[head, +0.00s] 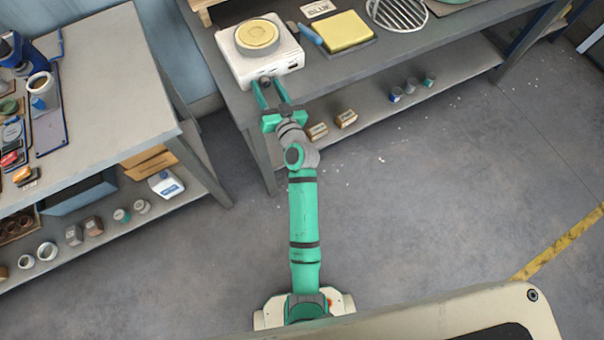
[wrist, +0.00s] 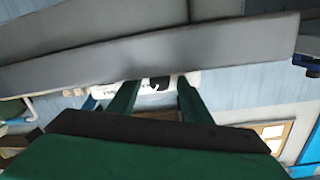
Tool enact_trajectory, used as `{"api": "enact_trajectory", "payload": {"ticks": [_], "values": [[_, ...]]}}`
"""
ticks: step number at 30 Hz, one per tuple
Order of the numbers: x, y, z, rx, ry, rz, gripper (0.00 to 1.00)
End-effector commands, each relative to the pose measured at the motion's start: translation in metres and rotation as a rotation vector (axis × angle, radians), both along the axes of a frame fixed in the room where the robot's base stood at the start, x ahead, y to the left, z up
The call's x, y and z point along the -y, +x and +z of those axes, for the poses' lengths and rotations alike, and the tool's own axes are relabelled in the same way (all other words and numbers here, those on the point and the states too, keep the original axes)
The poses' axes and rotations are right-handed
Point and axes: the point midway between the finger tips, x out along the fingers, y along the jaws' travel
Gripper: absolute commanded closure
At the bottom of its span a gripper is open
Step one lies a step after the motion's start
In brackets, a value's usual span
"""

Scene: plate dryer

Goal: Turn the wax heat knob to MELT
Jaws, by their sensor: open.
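The white wax heater (head: 283,61) stands on the left end of the grey bench in the head view, with a round pan of yellow wax (head: 257,36) on top. Its front faces my arm. A dark knob (head: 265,80) shows low on that front, and it also shows in the wrist view (wrist: 160,84) between the fingers. My gripper (head: 267,84) is open, with its two green fingers at the heater's front, one on each side of the knob. In the wrist view the fingertips (wrist: 158,81) reach the white front. Contact with the knob and its setting cannot be told.
A yellow block (head: 344,31) on a dark tray, a blue-handled tool (head: 310,34) and a round metal rack (head: 397,12) lie right of the heater. A lower shelf (head: 385,110) holds small boxes and jars. Another bench (head: 120,95) stands left. The floor is clear.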

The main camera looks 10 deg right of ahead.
Motion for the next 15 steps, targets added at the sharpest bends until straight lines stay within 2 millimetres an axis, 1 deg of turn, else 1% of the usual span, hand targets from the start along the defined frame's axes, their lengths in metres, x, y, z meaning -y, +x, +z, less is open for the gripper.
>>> {"api": "enact_trajectory", "payload": {"ticks": [15], "values": [[-0.0002, -0.0003, -0.0015, 0.137, -0.421, 0.000, 0.55]]}}
